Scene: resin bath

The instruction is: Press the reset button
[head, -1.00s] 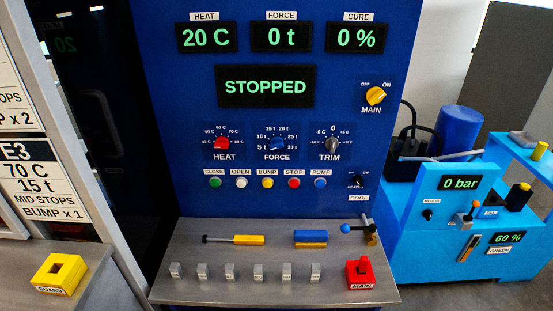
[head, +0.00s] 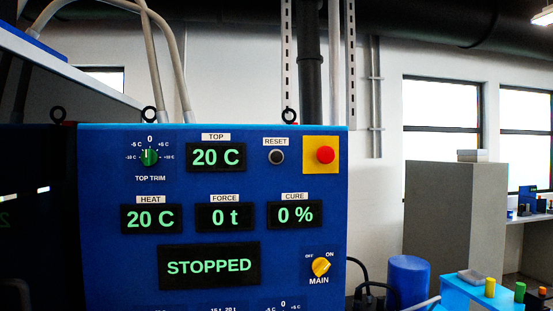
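The reset button (head: 276,157) is a small dark round button with a light ring, under a white RESET label. It sits near the top right of the blue control panel (head: 115,290), between the TOP display (head: 215,157) and a red mushroom button (head: 325,155) on a yellow plate. The TOP display reads 20 C. The state display (head: 209,266) reads STOPPED. The yellow MAIN knob (head: 321,266) is turned toward ON. Neither of my grippers shows in the head view.
A green TOP TRIM knob (head: 149,157) is at the panel's upper left. To the right stand a grey cabinet (head: 453,225), a blue cylinder (head: 408,280) and part of a light blue machine (head: 465,293). No arm or obstacle shows in front of the panel.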

